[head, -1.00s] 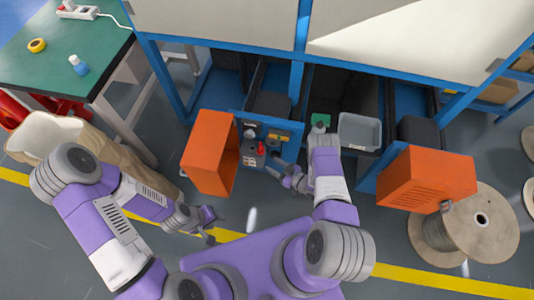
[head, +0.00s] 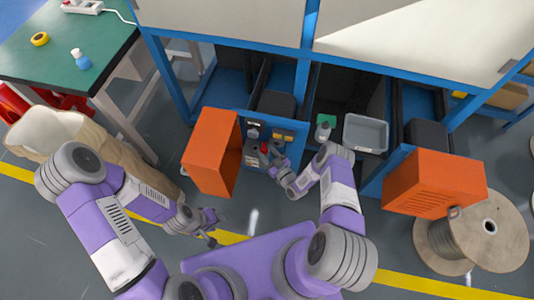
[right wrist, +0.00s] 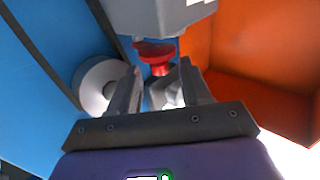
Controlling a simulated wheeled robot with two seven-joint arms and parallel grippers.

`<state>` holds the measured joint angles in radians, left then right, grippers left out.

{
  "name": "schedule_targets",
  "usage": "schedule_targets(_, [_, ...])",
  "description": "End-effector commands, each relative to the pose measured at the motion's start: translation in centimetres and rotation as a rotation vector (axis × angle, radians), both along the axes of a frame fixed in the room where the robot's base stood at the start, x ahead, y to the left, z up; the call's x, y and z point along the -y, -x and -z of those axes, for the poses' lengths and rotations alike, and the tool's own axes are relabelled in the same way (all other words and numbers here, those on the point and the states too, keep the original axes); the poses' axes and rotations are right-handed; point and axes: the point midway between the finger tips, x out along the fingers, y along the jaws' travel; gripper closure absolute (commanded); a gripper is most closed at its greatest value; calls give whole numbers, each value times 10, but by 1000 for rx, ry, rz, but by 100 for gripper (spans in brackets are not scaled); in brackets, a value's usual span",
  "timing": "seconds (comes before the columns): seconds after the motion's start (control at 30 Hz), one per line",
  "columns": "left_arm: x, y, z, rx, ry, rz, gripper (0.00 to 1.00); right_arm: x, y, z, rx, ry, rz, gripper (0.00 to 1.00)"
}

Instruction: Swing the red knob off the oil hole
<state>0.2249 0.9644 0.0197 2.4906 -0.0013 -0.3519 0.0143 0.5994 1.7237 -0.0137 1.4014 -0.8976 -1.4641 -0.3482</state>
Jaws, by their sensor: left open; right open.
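The red knob (right wrist: 157,55) shows in the right wrist view just beyond my right gripper's fingertips, under a grey block. In the head view the red knob (head: 265,148) is small, on the grey unit (head: 252,155) beside the orange box. My right gripper (right wrist: 153,80) is open, its two fingers on either side of the space in front of the knob; I cannot tell whether they touch it. My left gripper (head: 211,226) is open and empty over the floor at the lower left. The oil hole cannot be made out.
An orange box (head: 211,152) stands left of the unit, its orange wall close to the right gripper. A blue panel and a round white part (right wrist: 98,84) lie on the gripper's other side.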

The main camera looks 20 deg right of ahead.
Motion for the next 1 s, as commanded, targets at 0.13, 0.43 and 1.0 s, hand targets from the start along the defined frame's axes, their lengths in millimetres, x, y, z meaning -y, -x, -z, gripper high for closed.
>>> schedule_targets(0.13, [0,0,0,0,0,0,57,0,-2,-1,1,0,0,52])
schedule_targets(0.43, [0,0,0,0,0,0,57,0,-1,-1,1,0,-1,81])
schedule_targets(1.0, [0,0,0,0,0,0,57,14,-3,-1,6,3,-210,100])
